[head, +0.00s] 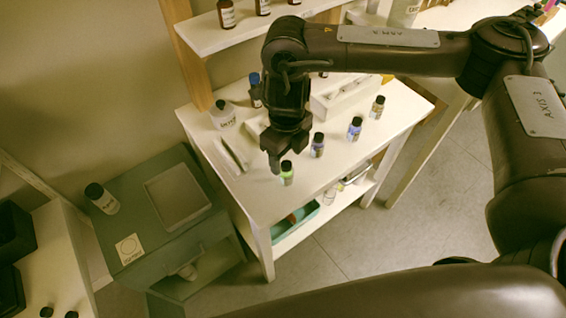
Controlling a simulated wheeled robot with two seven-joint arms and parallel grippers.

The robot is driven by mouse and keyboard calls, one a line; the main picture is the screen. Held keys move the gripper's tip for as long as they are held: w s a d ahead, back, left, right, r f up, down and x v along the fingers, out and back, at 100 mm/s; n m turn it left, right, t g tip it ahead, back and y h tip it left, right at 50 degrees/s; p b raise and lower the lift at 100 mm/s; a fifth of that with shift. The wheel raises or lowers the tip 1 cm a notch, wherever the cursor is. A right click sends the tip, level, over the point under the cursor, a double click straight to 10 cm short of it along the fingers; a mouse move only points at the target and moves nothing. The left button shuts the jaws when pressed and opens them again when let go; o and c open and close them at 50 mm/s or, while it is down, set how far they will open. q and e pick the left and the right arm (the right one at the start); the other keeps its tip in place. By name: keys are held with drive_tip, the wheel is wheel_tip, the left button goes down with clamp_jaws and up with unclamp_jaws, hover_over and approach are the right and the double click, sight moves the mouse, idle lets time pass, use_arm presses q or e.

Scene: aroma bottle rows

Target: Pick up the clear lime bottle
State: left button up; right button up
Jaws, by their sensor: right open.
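The lime bottle (287,177), with a green body and a black cap, stands upright near the front edge of the white table (262,213). My right gripper (286,157) points down just above and behind it in the picture, with its fingers open and close to the cap. Nothing shows between the fingers, and whether they touch the cap is hard to tell. My left gripper is not in view.
Blue-labelled bottles (317,146) (355,129) and an amber bottle (377,107) stand in a row to the right. A shelf (210,36) with brown bottles rises at the back.

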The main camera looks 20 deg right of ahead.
sight(286, 163)
drive_tip(key=f, duration=0.1)
drive_tip(key=w+f, duration=0.1)
drive_tip(key=shift+f, duration=0.3)
drive_tip(key=shift+s+f, duration=0.15)
drive_tip(key=shift+f, duration=0.1)
drive_tip(key=shift+s+f, duration=0.25)
drive_tip(key=f, duration=0.3)
drive_tip(key=shift+w+f+b, duration=0.3)
drive_tip(key=shift+w, duration=0.1)
drive_tip(key=shift+w+f, duration=0.1)
drive_tip(key=shift+f, duration=0.2)
drive_tip(key=shift+r, duration=0.1)
drive_tip(key=c, duration=1.1)
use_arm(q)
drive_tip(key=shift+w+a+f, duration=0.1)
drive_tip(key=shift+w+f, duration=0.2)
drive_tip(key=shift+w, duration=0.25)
